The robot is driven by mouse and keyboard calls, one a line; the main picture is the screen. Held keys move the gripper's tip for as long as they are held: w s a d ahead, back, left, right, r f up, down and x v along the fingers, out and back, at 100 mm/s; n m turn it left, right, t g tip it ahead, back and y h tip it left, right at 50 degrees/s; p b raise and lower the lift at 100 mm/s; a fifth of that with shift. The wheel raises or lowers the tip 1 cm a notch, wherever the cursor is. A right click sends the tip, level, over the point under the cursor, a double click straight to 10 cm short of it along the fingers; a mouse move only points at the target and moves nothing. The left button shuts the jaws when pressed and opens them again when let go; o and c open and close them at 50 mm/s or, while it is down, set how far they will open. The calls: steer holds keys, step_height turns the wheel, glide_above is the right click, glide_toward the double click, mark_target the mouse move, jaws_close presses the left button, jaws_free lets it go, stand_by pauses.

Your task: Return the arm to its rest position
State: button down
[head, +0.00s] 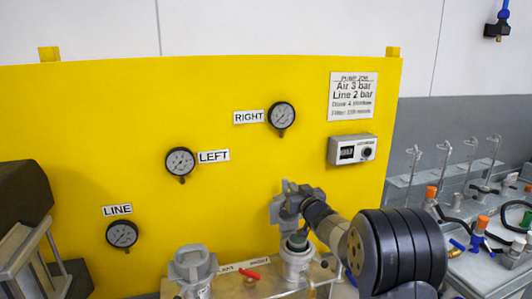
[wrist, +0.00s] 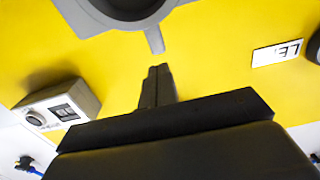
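My arm comes in from the lower right of the head view, with black ringed links in front of the yellow panel (head: 70,160). My gripper shows in the wrist view (wrist: 157,72). Its two dark fingers lie side by side with no clear gap, and nothing shows between them. Beyond the tips is a grey round fitting (wrist: 152,38) with a dark centre, partly cut off by the top edge. In the head view the end of the arm is close above the right grey fitting (head: 297,256); the fingertips are hard to make out there.
A left grey fitting (head: 193,264) stands beside the right one. Round gauges (head: 180,162) and a counter box (head: 352,149) are on the panel. At right is a grey bench (head: 470,262) with hoses and orange-capped parts. A dark block (head: 22,192) stands at far left.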

mark_target(286, 181)
steer(key=s+d+r, duration=0.2)
steer(key=s+d, duration=0.1)
steer(key=s, duration=0.5)
steer(key=f+x, duration=0.1)
steer(key=x, duration=0.3)
steer(key=f+x, duration=0.1)
steer(key=x, duration=0.3)
steer(key=f+p+x, duration=0.1)
steer(key=x, duration=0.3)
steer(key=shift+w+a, duration=0.1)
steer(key=shift+a, duration=0.15)
steer(key=s+d+f+b, duration=0.2)
steer(key=s+b, duration=0.1)
steer(key=s, duration=0.4)
steer(key=s+d+f+b, duration=0.2)
steer(key=s+f+b, duration=0.1)
steer(key=s, duration=0.3)
steer(key=shift+s+d, duration=0.25)
steer(key=shift+s, duration=0.15)
steer(key=shift+d+f, duration=0.1)
